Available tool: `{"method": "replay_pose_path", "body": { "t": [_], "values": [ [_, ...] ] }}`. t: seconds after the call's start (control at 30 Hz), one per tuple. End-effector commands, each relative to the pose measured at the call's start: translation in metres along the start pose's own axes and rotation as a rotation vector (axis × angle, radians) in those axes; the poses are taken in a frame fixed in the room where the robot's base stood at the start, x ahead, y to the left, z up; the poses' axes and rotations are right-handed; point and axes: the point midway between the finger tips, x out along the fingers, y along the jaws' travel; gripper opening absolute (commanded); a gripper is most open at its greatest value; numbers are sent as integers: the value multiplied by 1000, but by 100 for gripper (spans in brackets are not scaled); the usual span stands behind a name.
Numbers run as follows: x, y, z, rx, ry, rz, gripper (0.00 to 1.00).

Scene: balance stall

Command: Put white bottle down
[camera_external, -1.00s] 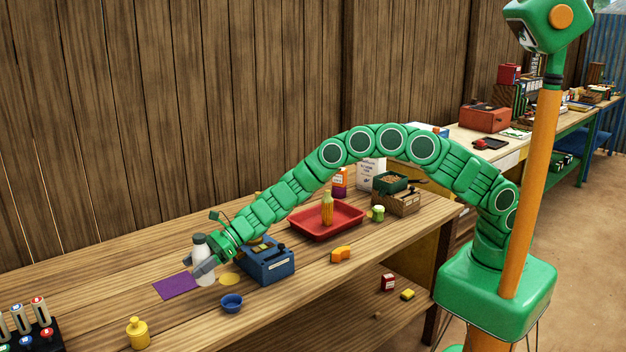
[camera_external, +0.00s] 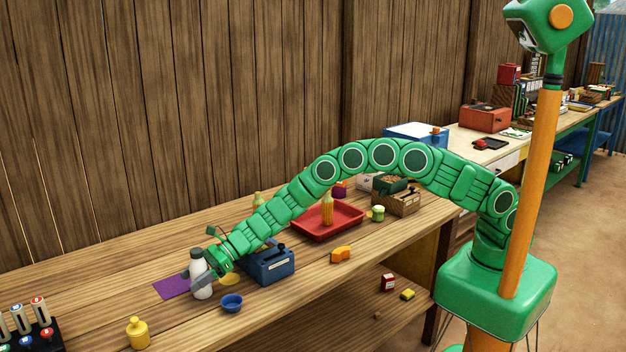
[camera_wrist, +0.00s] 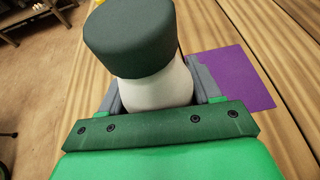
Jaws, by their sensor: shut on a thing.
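The white bottle (camera_external: 201,280) with a dark grey-green cap is upright between the fingers of my gripper (camera_external: 203,279), at the left part of the wooden table. In the wrist view the bottle (camera_wrist: 157,92) fills the space between the grey fingers, its cap (camera_wrist: 130,38) toward the camera. My gripper is shut on it. The bottle's base looks at or very near the table top, beside the right edge of the purple mat (camera_external: 170,287); I cannot tell for sure whether it touches. The mat also shows right of the bottle in the wrist view (camera_wrist: 232,80).
A blue bowl (camera_external: 232,302) and a yellow disc (camera_external: 230,279) lie close by. A blue box-like device (camera_external: 268,268) stands to the right, the red tray (camera_external: 345,223) beyond it. A yellow bottle (camera_external: 138,333) and a black rack (camera_external: 35,335) are at the front left.

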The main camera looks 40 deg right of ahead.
Motion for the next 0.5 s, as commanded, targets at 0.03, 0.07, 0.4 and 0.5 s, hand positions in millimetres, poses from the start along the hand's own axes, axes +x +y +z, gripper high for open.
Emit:
{"method": "replay_pose_path", "body": {
  "t": [0.03, 0.07, 0.4, 0.5],
  "values": [
    [0, 0, 0, 0, -1, 0, 20],
    [0, 0, -1, 0, 0, 0, 20],
    [1, 0, -2, 1, 0, 0, 88],
    [1, 0, -2, 0, 0, 0, 88]
  ]
}}
